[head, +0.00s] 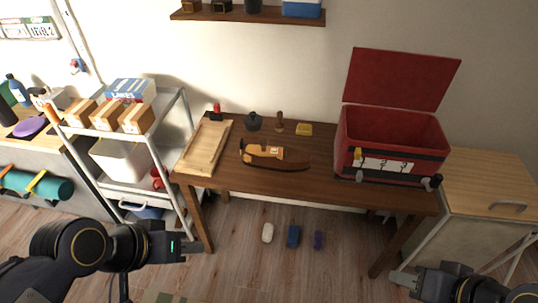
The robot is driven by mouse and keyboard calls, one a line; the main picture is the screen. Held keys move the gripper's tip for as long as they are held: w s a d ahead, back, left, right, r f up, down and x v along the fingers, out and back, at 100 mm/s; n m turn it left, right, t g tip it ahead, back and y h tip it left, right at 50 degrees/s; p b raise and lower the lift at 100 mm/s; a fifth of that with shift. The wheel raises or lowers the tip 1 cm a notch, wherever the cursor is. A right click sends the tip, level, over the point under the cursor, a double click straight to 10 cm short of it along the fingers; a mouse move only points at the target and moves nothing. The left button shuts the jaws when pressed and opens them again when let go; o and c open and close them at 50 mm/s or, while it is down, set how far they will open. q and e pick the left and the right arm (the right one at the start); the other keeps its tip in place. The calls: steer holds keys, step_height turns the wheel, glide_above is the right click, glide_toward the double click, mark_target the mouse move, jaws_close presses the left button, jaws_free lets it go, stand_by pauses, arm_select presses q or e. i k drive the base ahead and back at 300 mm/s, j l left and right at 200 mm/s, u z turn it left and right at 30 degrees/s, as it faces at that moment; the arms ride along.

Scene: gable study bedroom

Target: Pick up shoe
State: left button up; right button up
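No object is plain enough for me to name it a shoe for certain. A long orange-brown and dark object (272,156), low and somewhat shoe-like, lies on the middle of the wooden table (335,190). My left gripper (190,247) is at the lower left, in front of the table and apart from these objects. My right gripper (402,278) is at the lower right, partly cut off by the frame. Both look empty; their finger gaps are unclear.
A wooden board (206,148) lies at the table's left end. An open red chest (390,135) takes up the right end. Small items stand along the back edge. A metal shelf cart (187,108) is left, a cabinet (490,180) right. The table's front middle is clear.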

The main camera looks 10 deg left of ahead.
mark_target(294, 160)
steer(key=i+j, duration=0.25)
steer(key=i, duration=0.2)
steer(key=i+j, duration=0.25)
steer(key=i, duration=0.15)
